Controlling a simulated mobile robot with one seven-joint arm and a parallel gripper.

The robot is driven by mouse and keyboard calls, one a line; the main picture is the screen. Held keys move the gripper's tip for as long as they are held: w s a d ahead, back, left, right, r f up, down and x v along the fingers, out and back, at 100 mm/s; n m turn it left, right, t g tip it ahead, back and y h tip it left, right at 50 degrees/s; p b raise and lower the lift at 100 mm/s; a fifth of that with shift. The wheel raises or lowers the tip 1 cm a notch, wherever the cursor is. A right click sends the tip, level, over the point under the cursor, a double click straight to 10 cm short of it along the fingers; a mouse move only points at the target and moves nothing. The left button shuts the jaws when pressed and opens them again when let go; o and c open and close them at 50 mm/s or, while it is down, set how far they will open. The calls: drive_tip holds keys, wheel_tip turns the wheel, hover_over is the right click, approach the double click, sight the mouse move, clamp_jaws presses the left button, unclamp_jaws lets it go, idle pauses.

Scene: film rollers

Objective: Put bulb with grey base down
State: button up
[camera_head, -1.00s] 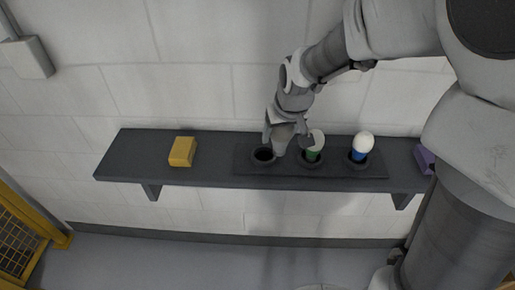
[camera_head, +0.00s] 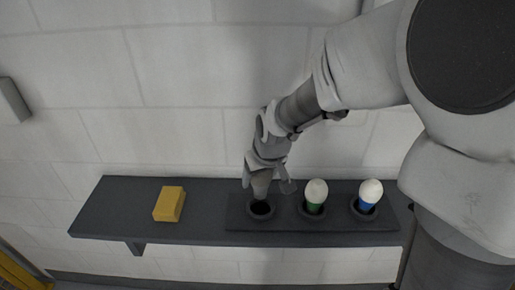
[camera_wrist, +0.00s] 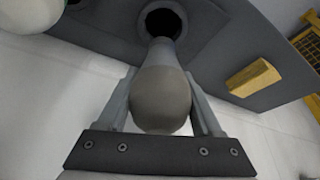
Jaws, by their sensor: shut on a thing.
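My gripper (camera_head: 266,186) is shut on the bulb with grey base (camera_head: 261,182), which looks dull grey all over. In the wrist view the bulb (camera_wrist: 160,95) sits between the two fingers, its narrow end pointing at the round empty hole (camera_wrist: 163,22). In the head view this is the left hole (camera_head: 262,210) of the dark holder plate (camera_head: 286,226). The bulb is right above the hole; I cannot tell whether its tip is inside. A white bulb with green base (camera_head: 316,190) stands in the middle hole. One with blue base (camera_head: 370,192) stands in the right hole.
The holder plate lies on a dark wall shelf (camera_head: 110,222). A yellow block (camera_head: 169,204) lies on the shelf to the left, with free shelf around it. A pale block wall (camera_head: 180,110) rises behind. My arm covers the upper right.

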sight(259, 193)
drive_tip(key=shift+f, duration=2.75)
drive_tip(key=shift+f, duration=0.1)
drive_tip(key=shift+f+b, duration=0.15)
drive_tip(key=shift+b, duration=0.25)
drive_tip(key=o, duration=1.4)
